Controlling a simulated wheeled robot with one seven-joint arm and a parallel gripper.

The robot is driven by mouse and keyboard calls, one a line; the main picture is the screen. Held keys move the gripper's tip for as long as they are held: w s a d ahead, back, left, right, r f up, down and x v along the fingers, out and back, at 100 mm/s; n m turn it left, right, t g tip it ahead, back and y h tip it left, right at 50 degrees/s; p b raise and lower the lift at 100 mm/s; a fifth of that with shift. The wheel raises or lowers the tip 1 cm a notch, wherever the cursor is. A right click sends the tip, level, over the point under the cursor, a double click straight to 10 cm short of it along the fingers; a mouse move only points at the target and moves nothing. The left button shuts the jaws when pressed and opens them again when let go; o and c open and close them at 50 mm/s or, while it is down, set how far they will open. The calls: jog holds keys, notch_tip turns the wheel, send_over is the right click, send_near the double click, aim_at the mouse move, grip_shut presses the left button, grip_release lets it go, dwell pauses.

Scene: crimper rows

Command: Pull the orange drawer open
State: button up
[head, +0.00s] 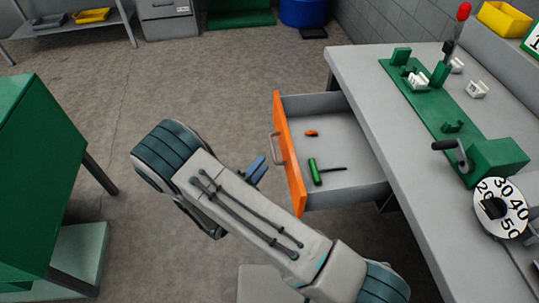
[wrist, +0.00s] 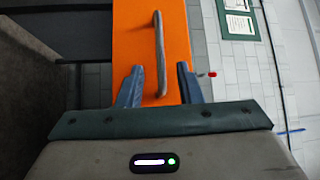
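The drawer with the orange front (head: 291,155) stands pulled out from under the grey workbench, its inside showing. Its grey bar handle (head: 277,148) is on the orange front. In the wrist view the handle (wrist: 160,50) stands upright against the orange front (wrist: 126,40). My gripper (head: 257,171) is just left of the drawer front in the head view. In the wrist view its two blue fingers (wrist: 160,86) are apart, one on each side of the lower end of the handle, with gaps between. My arm hides part of the gripper in the head view.
A green-handled tool (head: 315,172) and a small orange item (head: 312,133) lie in the drawer. The workbench (head: 385,120) bears a green fixture plate (head: 432,105) and a crank. A green cabinet (head: 40,170) stands at left. The floor between is clear.

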jog(key=r+v, duration=0.1)
jog(key=v, duration=0.5)
jog(key=shift+s+a+f, duration=0.25)
jog(key=shift+s+f, duration=0.15)
jog(key=shift+f, duration=0.15)
